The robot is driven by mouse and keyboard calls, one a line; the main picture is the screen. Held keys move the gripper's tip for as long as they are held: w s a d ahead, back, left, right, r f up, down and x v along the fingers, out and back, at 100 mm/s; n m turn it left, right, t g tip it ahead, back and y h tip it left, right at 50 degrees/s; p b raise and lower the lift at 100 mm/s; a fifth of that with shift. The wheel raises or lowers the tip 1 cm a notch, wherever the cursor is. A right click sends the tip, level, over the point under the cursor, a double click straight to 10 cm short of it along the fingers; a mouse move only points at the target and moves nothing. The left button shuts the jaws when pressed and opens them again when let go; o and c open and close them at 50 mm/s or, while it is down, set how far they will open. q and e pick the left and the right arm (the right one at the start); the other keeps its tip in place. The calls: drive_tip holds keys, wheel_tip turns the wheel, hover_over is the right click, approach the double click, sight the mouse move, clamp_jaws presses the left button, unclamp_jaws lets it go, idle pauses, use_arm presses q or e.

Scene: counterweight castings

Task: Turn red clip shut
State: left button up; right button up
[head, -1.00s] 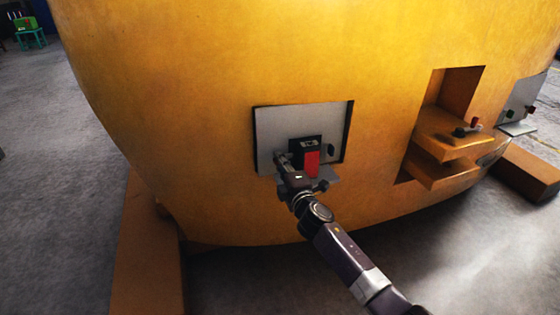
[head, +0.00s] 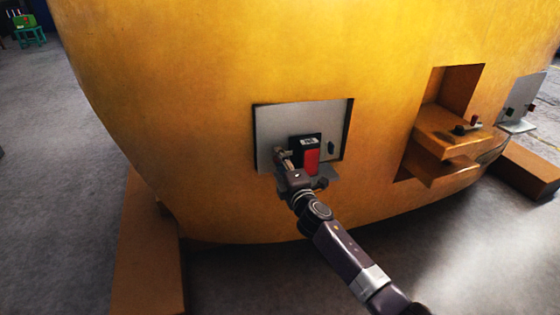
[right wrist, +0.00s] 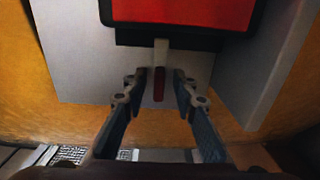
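A narrow red clip (right wrist: 158,84) hangs below a pale tab (right wrist: 160,52), under a black-framed box with a red face (right wrist: 185,12), in the right wrist view. My right gripper (right wrist: 160,78) is open, its two fingertips on either side of the clip, with a gap showing on each side. In the head view the black box with the red face (head: 312,160) sits on a grey plate (head: 270,125) set in the yellow casting. My right gripper (head: 282,156) is at the box's lower left there, and the clip is hidden or too small to make out. My left gripper is not in view.
The large yellow casting (head: 200,120) fills most of the head view. To the right are a stepped recess (head: 450,130) with small knobs and another grey plate (head: 520,102). Grey floor is open at the left.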

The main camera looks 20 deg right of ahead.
drive_tip(key=shift+s, duration=0.1)
drive_tip(key=s, duration=1.1)
drive_tip(key=shift+s+d, duration=0.2)
drive_tip(key=shift+s, duration=0.2)
